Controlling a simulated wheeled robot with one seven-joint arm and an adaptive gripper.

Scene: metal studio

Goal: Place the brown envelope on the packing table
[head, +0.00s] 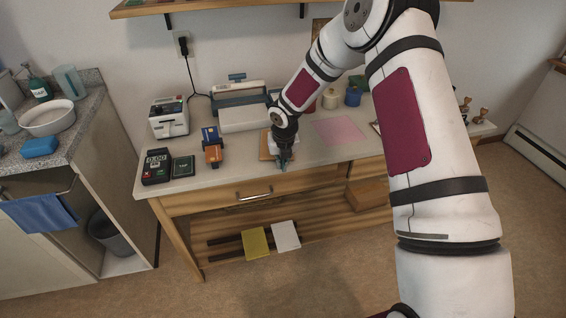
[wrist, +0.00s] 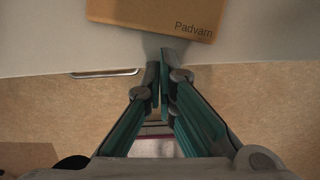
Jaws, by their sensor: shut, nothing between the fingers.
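The brown envelope (wrist: 140,12), printed "Padvarn", lies flat on the pale top of the packing table (wrist: 40,45), near its front edge. It is cut off by the top of the wrist view. In the head view a part of the envelope (head: 265,150) shows beside my gripper (head: 284,163), which hides the rest. My gripper (wrist: 160,62) is shut and empty. In the wrist view its fingertips are just short of the envelope, on the table's front-edge side, and appear apart from it.
A pink sheet (head: 338,130) lies to the right. A drawer handle (wrist: 105,73) is on the table's front.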

